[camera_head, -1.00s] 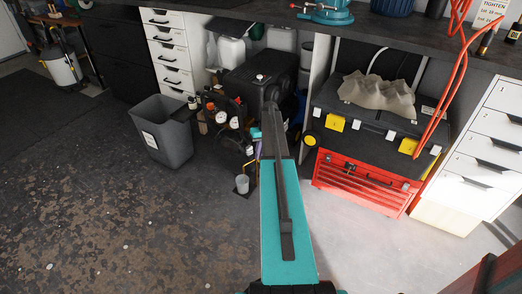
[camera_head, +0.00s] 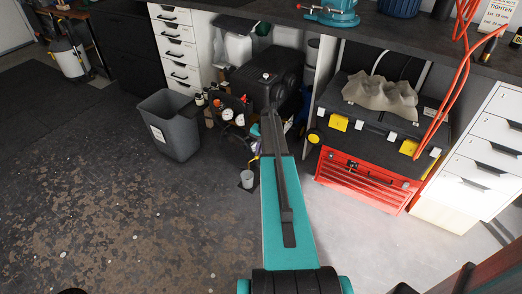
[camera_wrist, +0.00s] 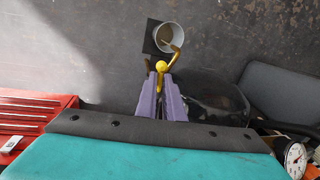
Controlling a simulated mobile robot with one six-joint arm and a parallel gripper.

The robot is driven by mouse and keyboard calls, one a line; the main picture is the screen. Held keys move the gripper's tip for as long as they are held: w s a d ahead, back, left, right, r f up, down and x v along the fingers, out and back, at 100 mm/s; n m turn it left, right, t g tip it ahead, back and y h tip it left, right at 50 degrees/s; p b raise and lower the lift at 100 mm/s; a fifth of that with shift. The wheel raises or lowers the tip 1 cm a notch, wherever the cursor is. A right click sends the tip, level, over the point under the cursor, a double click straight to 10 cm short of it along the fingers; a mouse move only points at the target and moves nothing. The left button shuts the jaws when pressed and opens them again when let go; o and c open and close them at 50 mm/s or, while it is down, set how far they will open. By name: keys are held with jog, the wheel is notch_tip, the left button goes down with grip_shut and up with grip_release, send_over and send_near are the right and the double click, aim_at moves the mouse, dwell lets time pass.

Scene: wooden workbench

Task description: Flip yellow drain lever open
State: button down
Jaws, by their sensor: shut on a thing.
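The yellow drain lever (camera_wrist: 161,66) has a round knob that sits at the tips of my purple gripper fingers in the wrist view. My gripper (camera_wrist: 161,75) is shut on the lever's knob. A brass spout (camera_wrist: 177,48) curves beside it over a pale cup (camera_wrist: 168,38) that stands on a dark square on the floor. The cup also shows in the head view (camera_head: 247,180), just below the tank machine. In the head view my arm hides most of the gripper and lever.
A black tank with gauges (camera_head: 237,117) stands under the workbench. A grey bin (camera_head: 172,127) is to its left. A red tool chest (camera_head: 365,182) with a dark case on top is to the right. The floor in front and left is open.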

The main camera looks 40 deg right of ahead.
jog(key=shift+a+m, duration=0.25)
jog(key=shift+m, duration=0.15)
jog(key=shift+w, duration=0.1)
jog(key=c, duration=1.9)
grip_release()
jog(key=shift+o, duration=0.2)
jog(key=shift+d, duration=0.1)
jog(key=shift+r, duration=0.2)
notch_tip(320, 180, up, 13)
jog(key=s+p, duration=0.1)
jog(key=s, duration=0.1)
jog(key=shift+s+d, duration=0.25)
jog(key=shift+r, duration=0.1)
